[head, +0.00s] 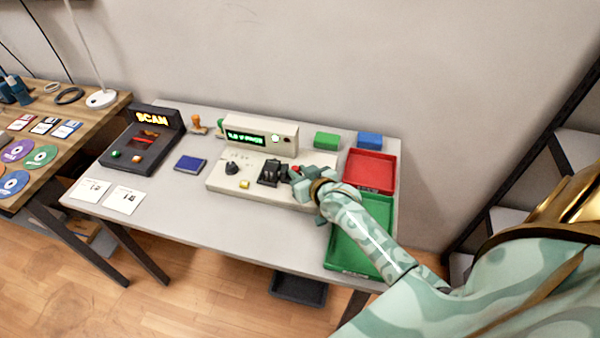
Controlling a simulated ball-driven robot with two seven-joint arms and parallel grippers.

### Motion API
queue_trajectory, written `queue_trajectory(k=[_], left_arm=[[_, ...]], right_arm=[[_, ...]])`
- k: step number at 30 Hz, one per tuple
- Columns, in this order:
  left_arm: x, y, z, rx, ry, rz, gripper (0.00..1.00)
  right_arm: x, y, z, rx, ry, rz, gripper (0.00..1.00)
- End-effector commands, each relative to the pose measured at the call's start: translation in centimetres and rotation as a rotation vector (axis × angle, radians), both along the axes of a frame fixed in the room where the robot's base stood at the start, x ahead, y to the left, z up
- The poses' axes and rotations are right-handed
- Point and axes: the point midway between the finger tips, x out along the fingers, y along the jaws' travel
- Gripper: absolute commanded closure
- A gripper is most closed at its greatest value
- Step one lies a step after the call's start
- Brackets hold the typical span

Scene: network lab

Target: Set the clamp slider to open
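A beige device (224,178) with a green-lit display (246,137) stands on the grey table. Its low front panel carries a dark knob (232,168), a yellow button (244,184) and a black block-like fixture (268,174). A small red part (295,168) shows beside my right gripper. I cannot tell which of these parts is the clamp slider or how it is set. My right gripper (293,175) is over the right part of the panel, just right of the black fixture. Its fingers are too small to tell open from shut, and it hides the panel there. My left gripper is out of view.
A red tray (370,157) and a green tray (345,262) lie on the right, the green one partly under my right arm. Green (327,140) and blue (370,140) blocks stand behind. A SCAN unit (140,158) and dark blue item (190,163) are left.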

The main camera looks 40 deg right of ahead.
Motion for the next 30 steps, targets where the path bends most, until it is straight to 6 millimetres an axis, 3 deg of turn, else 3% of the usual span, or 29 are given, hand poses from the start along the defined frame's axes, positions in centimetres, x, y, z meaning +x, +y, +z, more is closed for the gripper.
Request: queue_trajectory(k=[7, 17, 18, 20, 30], left_arm=[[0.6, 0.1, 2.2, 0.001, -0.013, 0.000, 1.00], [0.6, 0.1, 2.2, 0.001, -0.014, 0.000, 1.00], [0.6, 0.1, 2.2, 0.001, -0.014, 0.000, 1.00], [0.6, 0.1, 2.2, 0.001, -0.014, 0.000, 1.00], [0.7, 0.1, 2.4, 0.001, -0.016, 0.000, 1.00]], right_arm=[[-2.0, -1.7, 0.4, -0.003, 0.003, 0.000, 1.00], [-2.5, -2.1, -0.2, -0.001, 0.004, -0.001, 1.00], [-2.5, -2.1, -0.2, -0.001, 0.004, -0.001, 0.71], [-2.5, -2.1, -0.1, -0.001, 0.003, -0.001, 0.57], [-2.8, -2.0, 0.1, 0.000, 0.001, 0.000, 0.57]])
